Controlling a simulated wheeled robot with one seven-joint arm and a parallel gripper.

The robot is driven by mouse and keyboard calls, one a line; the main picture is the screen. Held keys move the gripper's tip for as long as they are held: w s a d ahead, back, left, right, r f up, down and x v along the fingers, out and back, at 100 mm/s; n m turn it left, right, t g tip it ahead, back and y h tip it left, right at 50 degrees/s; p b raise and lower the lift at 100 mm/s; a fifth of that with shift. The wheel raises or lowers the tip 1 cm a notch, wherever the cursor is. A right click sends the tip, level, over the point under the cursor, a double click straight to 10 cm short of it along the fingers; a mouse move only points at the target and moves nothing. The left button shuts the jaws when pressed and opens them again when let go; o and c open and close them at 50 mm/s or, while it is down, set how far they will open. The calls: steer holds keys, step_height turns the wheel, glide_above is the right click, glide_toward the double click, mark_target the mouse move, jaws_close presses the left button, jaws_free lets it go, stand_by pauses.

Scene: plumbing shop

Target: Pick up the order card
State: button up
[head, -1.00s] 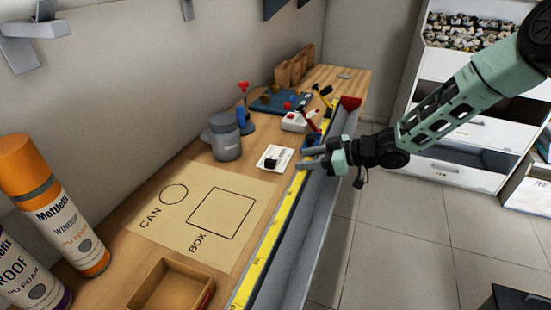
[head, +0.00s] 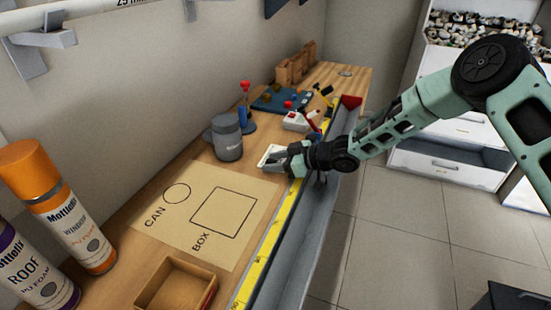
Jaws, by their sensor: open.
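The order card (head: 269,151) is a small white card lying on the wooden bench (head: 190,165), right of the grey jar. Only its upper left part shows; my gripper covers the rest. My gripper (head: 270,166) is open, low over the near side of the card, with its fingers pointing left. I cannot tell whether the fingers touch the card or the bench.
A grey jar (head: 227,140) stands close left of the card. Behind are a white box with a red button (head: 296,121) and a blue tray (head: 278,99). A yellow ruler strip (head: 262,255) and grey channel (head: 290,255) line the front edge. A marked sheet (head: 180,228) lies nearer.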

jaws_close()
steer(key=shift+r, duration=0.15)
